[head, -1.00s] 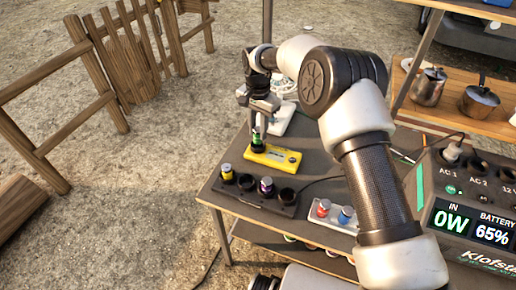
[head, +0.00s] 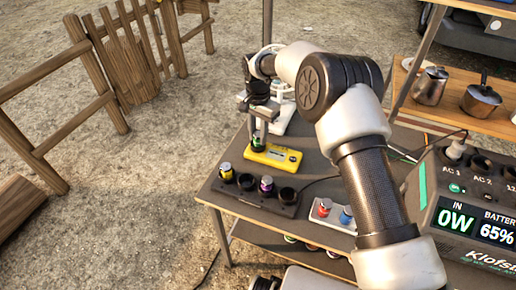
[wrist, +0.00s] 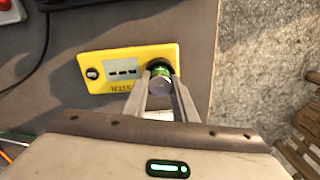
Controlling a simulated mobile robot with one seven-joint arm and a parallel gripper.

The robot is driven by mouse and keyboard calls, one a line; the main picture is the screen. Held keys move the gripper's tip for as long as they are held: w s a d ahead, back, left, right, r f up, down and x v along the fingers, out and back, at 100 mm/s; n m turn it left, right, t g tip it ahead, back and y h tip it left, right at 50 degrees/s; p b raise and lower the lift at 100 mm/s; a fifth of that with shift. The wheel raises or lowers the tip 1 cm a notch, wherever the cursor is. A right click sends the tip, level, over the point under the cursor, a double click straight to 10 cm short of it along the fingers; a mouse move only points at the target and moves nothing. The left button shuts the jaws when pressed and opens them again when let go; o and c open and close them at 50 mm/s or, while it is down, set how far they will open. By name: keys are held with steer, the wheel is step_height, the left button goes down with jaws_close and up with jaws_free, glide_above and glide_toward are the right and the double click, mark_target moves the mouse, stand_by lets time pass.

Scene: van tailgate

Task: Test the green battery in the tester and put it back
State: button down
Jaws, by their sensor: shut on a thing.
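The yellow tester (head: 278,156) lies flat on the grey table. In the wrist view the tester (wrist: 104,62) shows a small display with dashes and a dark round socket at one end. The green battery (head: 257,143) is upright at the tester's socket end, and its top shows in the wrist view (wrist: 161,72). My gripper (head: 259,138) points down and is shut on the battery. The battery's lower end is at the socket; how deep it sits is hard to tell. The black battery holder (head: 279,208) stands in front, with a yellow battery (head: 226,171) and a purple battery (head: 266,185) in it.
A white tray (head: 319,223) with a red and a blue battery stands right of the holder. A power station (head: 470,215) with a lit screen is at the right. A white device stands behind the tester. The table's left edge is close to the tester.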

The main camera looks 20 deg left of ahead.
steer(key=shift+f, duration=0.2)
steer(key=c, duration=1.4)
jaws_free()
steer(key=shift+o, duration=0.2)
step_height(320, 180, up, 18)
steer(key=p, duration=0.2)
steer(key=shift+f, duration=0.25)
